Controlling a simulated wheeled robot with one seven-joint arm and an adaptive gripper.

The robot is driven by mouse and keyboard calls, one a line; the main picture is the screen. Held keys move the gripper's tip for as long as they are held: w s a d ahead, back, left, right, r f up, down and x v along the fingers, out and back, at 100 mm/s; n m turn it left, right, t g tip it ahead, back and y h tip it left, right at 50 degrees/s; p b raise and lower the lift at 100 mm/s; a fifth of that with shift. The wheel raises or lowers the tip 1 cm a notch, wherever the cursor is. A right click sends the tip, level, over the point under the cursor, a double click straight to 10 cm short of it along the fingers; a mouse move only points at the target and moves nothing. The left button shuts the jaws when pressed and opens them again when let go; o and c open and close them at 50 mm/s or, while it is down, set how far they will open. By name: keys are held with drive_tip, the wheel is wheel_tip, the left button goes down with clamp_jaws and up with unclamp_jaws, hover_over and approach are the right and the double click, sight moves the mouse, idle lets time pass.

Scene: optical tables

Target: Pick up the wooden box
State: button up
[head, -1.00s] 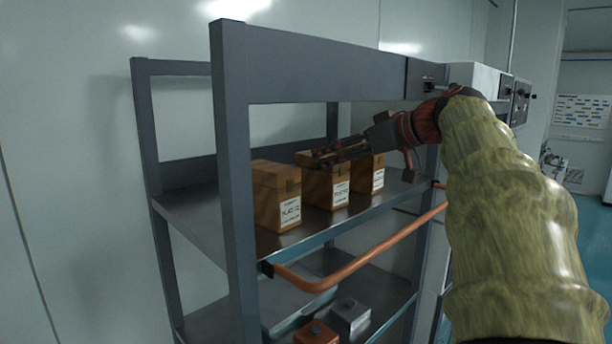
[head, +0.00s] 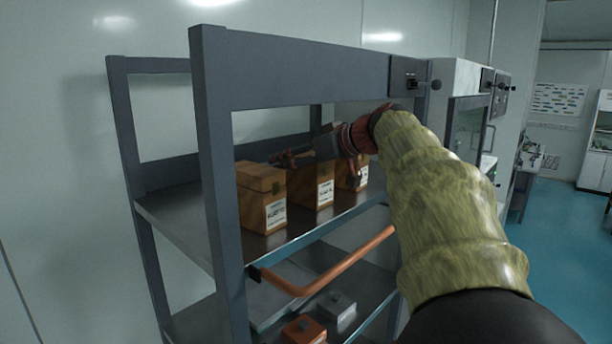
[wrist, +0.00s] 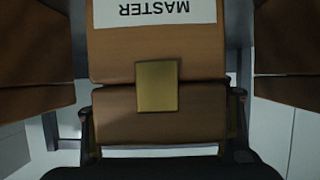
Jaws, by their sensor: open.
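Several brown wooden boxes with white labels stand in a row on the upper shelf: a near left box (head: 262,205), a middle box (head: 318,190) and a far right box (head: 352,176). My gripper (head: 282,158) reaches in from the right, its fingers over the top of the middle box. In the wrist view my gripper (wrist: 162,112) is open, one finger on each side of a box (wrist: 200,55) with a gold patch and an upside-down "MASTER" label. I cannot tell whether the fingers touch it. My gripper partly hides the middle and right boxes.
Neighbouring boxes stand close on both sides in the wrist view. A grey rack frame (head: 215,160) and top beam (head: 300,70) surround the shelf (head: 180,215). An orange block (head: 304,330) and grey block (head: 337,310) sit below.

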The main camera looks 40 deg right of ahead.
drive_tip(key=shift+a, duration=0.1)
drive_tip(key=shift+c, duration=0.4)
drive_tip(key=shift+r, duration=0.1)
drive_tip(key=c, duration=1.6)
